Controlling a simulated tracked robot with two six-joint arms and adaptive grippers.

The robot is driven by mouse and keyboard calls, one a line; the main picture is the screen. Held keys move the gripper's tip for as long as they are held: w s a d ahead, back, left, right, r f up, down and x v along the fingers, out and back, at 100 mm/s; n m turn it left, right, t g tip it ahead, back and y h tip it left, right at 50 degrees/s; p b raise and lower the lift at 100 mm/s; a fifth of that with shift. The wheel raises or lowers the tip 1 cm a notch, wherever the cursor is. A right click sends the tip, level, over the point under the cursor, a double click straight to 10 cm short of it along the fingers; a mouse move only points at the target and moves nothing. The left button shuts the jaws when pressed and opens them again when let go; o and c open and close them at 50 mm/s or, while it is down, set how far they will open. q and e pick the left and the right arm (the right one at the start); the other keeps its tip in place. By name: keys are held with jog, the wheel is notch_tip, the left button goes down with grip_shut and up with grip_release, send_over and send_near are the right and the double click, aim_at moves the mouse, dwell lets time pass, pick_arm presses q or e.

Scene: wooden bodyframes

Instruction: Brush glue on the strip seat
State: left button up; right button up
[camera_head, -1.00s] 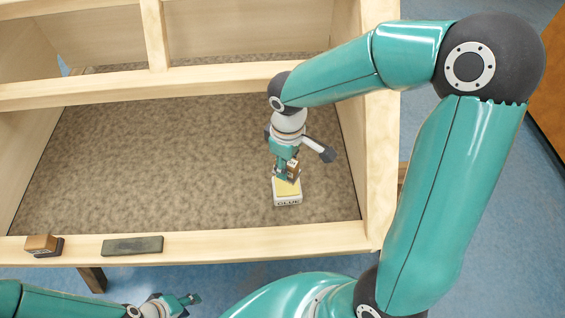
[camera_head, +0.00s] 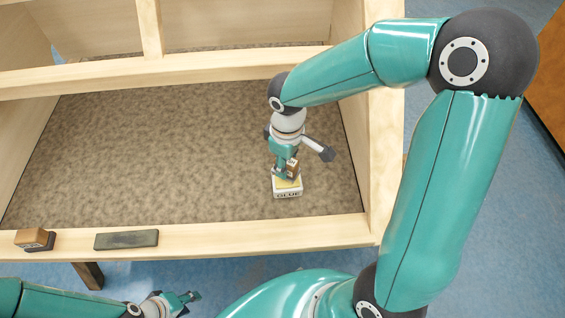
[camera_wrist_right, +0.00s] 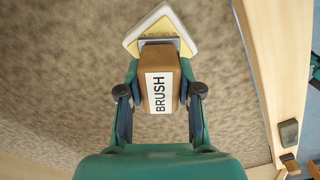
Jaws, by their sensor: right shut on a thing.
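My right gripper (camera_head: 285,168) is shut on the brown brush (camera_wrist_right: 160,90), which is labelled BRUSH. The brush (camera_head: 292,169) points down at the glue pot (camera_head: 288,193), a white square pot labelled GLUE with a yellow top. In the right wrist view the brush's end meets the yellow top of the glue pot (camera_wrist_right: 143,30); its bristles are hidden. My left gripper (camera_head: 182,300) is low in front of the wooden frame, empty, with its fingers apart. I cannot make out which part of the frame is the strip seat.
The pot stands on the speckled brown panel (camera_head: 150,150), which is otherwise clear. The front wooden rail (camera_head: 240,236) carries a brown block with a dark base (camera_head: 35,239) and a flat dark grey-green bar (camera_head: 126,239). A side rail (camera_head: 382,160) rises beside my right arm.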

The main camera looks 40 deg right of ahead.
jog(key=shift+f+b, duration=0.5)
jog(key=shift+b, duration=0.05)
dwell(1.5)
jog(key=shift+r+p, duration=2.85)
jog(key=shift+r, duration=0.7)
